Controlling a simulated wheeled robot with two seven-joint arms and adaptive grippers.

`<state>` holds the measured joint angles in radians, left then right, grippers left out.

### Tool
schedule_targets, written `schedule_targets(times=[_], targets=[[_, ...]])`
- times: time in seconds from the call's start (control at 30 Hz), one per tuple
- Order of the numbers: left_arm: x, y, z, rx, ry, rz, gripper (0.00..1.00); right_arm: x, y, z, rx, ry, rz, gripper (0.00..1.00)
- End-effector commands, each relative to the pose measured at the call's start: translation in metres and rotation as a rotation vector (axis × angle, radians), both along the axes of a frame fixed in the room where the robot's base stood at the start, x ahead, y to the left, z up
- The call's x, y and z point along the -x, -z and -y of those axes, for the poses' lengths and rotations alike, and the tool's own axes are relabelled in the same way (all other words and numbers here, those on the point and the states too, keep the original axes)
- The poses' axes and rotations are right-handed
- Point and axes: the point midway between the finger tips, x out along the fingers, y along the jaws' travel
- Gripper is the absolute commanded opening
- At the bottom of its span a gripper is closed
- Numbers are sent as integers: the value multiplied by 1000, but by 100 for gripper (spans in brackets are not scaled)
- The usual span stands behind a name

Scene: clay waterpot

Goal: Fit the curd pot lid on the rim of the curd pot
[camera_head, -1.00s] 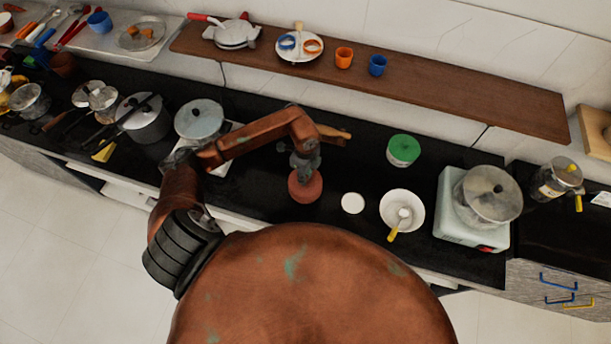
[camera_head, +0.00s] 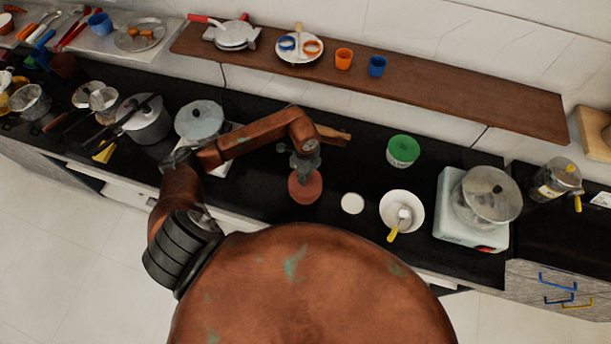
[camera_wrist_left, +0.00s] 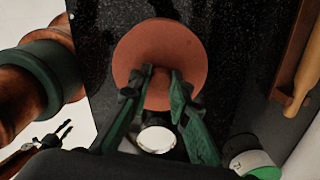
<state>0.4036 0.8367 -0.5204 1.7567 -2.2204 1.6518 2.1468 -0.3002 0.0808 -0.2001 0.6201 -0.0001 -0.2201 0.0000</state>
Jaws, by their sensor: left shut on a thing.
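The terracotta curd pot lid (camera_head: 306,190) is a round reddish-brown disc near the counter's front edge. My left gripper (camera_head: 304,171) comes down on it from above. In the left wrist view, the fingers of the left gripper (camera_wrist_left: 161,80) are shut at the middle of the lid (camera_wrist_left: 155,40), which lies roughly flat across them. The curd pot cannot be told apart from the lid; any part under the lid is hidden. I cannot tell whether the lid touches a rim. My right gripper is not in view.
A white disc (camera_head: 352,203) and a white bowl with a yellow-handled utensil (camera_head: 391,218) lie to the right. A green-lidded tub (camera_head: 403,150) stands behind. A lidded steel pot (camera_head: 200,121) stands left, behind my forearm. A wooden shelf (camera_head: 450,94) runs along the back.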

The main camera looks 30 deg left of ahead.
Motion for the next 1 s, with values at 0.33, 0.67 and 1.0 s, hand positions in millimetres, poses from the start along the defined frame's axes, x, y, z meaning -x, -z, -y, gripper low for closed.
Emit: schedule_targets(times=[0.33, 0.67, 1.0], targets=[[0, 2, 0, 0, 0, 1, 0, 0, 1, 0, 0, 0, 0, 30], [0, 5, 0, 0, 0, 1, 0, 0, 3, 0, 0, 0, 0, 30], [-1, 8, 0, 0, -1, 1, 0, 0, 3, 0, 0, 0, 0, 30]])
